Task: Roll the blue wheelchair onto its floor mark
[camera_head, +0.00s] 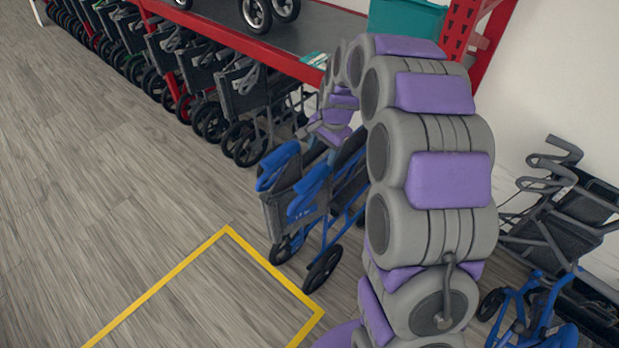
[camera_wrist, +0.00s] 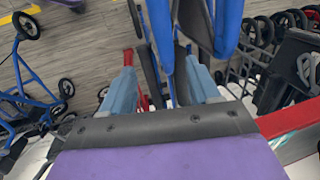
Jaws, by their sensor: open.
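The blue wheelchair (camera_head: 312,200) stands upright on the wood floor, with blue armrests and a dark seat. Its front wheels are close to the far corner of the yellow-outlined floor mark (camera_head: 181,273), outside the outline as far as I can see. My arm hides part of its back. In the wrist view my gripper (camera_wrist: 160,68) is open, its two blue-grey fingers on either side of blue and dark parts of the wheelchair (camera_wrist: 160,35). I cannot tell whether they touch.
Folded dark wheelchairs (camera_head: 215,95) stand in a row under a red-edged shelf (camera_head: 240,48) at the back. Another blue-framed wheelchair (camera_head: 535,305) stands at the right by the white wall. A teal bin (camera_head: 408,18) sits on the shelf. The floor at left is clear.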

